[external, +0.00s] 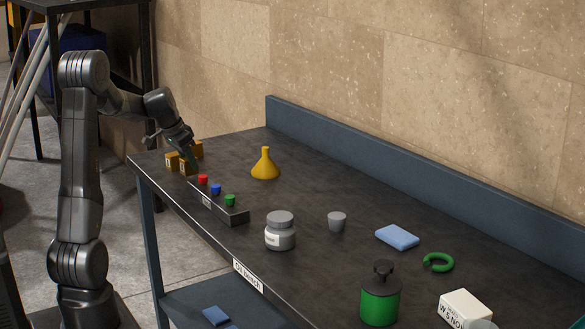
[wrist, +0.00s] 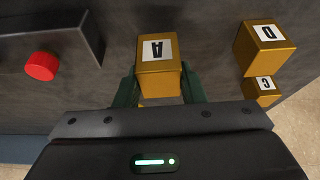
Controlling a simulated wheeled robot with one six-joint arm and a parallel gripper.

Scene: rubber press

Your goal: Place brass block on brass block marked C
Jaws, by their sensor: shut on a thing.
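A brass block marked A (wrist: 158,66) is between the two green fingers of my gripper (wrist: 160,92), which is shut on it. Its labelled top face shows in the wrist view. The brass block marked C (wrist: 262,86) stands to the right of the gripper, apart from it. In the external view, my gripper (external: 189,160) is at the far left end of the bench among the brass blocks (external: 172,162). Their letters are too small to read there. I cannot tell whether block A is clear of the bench top.
A larger-looking brass block marked D (wrist: 262,50) stands close beside C. A dark button box (external: 230,214) with red, blue and green buttons is near the gripper. A yellow funnel-shaped item (external: 265,168) stands behind it. The bench edge runs close to the blocks.

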